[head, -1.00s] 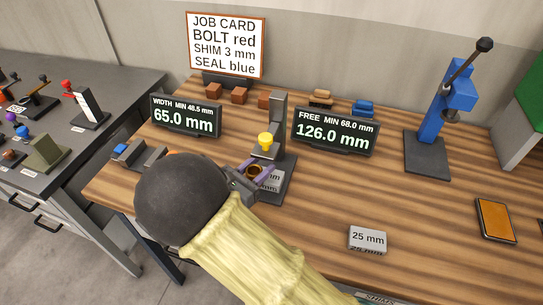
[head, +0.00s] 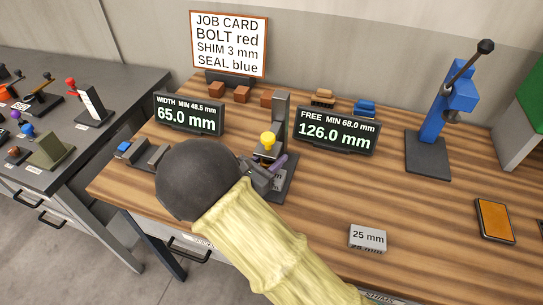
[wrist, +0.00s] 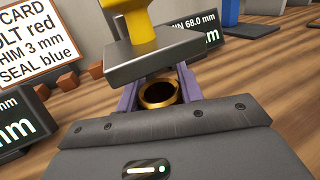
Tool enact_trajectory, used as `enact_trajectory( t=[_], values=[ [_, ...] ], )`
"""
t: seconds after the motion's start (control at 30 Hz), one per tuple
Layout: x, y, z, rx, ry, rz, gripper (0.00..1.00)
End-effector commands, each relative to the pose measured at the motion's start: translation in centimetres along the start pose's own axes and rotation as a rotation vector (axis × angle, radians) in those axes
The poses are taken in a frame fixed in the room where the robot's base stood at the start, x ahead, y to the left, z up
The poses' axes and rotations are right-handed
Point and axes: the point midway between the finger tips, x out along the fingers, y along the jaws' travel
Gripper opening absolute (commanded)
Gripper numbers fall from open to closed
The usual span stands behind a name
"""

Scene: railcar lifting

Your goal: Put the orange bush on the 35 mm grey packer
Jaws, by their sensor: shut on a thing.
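My gripper (head: 270,168) has purple fingers and is shut on the orange bush (wrist: 158,94), a hollow brass-orange ring seen between the fingers in the wrist view. In the head view my arm and gripper hide the bush. A grey packer (head: 279,181) with a partly visible label sits on the base of the dark gauge stand (head: 282,115); its number is covered by my gripper. The gripper is over or just beside this packer, under the stand's yellow knob (head: 268,140). I cannot tell whether the bush touches the packer.
The grey plate (wrist: 150,52) below the yellow knob overhangs the bush closely in the wrist view. A 25 mm packer (head: 367,238) lies to the right. The width display (head: 189,114) and free display (head: 337,131) stand behind. A blue press (head: 450,100) stands farther right.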

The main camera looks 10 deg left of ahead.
Motion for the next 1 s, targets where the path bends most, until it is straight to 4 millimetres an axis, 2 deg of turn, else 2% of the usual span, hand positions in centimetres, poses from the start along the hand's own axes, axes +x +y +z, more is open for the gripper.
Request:
enact_trajectory(
  t=[0.13,0.17,0.27,0.63,0.77,1.0],
  values=[
    [0.1,-0.1,-0.2,0.0,-0.002,-0.003,0.03],
    [0.1,-0.1,-0.3,0.0,0.0,-0.003,0.39],
    [0.0,0.0,-0.2,0.0,0.0,0.0,0.58],
    [-0.2,0.1,0.2,0.0,0.0,0.004,0.59],
    [-1.5,0.2,-0.1,0.0,0.0,0.006,0.59],
    [-5.9,0.2,-0.1,0.001,0.001,0.008,0.59]
  ],
)
